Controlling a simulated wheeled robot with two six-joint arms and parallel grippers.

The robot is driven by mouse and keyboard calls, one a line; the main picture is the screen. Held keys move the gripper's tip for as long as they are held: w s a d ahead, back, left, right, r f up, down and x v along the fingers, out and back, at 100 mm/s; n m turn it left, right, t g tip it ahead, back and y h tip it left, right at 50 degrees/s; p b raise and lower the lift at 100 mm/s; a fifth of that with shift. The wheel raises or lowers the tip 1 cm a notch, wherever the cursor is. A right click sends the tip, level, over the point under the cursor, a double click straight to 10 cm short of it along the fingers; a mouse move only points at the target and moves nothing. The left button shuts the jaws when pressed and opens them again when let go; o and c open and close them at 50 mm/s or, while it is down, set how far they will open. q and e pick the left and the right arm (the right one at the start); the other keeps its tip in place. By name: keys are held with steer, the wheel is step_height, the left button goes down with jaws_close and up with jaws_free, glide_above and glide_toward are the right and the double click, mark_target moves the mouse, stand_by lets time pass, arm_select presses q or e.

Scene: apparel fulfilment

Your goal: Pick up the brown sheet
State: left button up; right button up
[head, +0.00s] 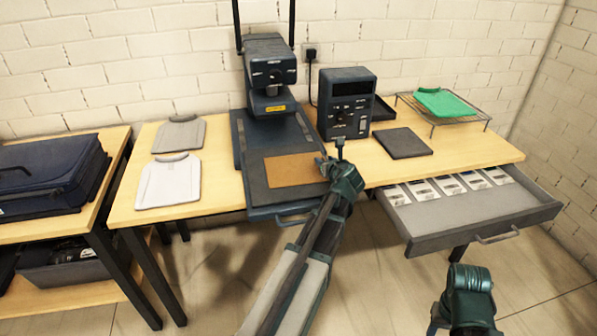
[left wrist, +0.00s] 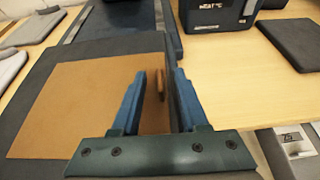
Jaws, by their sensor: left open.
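The brown sheet (head: 290,171) lies flat on the dark lower plate (head: 255,190) of the press. It also fills the left of the left wrist view (left wrist: 75,110). My left gripper (head: 325,163) is open at the right edge of the sheet. In the left wrist view its two blue fingers (left wrist: 160,88) stand apart, with a small brown tab (left wrist: 160,84) showing between them; contact cannot be told. The gripper hides part of the sheet's right edge. My right arm (head: 467,300) shows at the bottom right, its fingers not clear.
The press head (head: 270,68) stands behind the sheet, with a control box (head: 345,100) to its right. A dark pad (head: 402,142) and a green garment (head: 445,103) on a wire rack lie farther right. An open drawer (head: 470,225) juts out at front right.

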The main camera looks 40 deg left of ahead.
arm_select(q)
steer(key=shift+w+a+f, duration=0.25)
steer(key=shift+w+a, duration=0.15)
jaws_close()
arm_select(e)
steer(key=shift+f, duration=0.2)
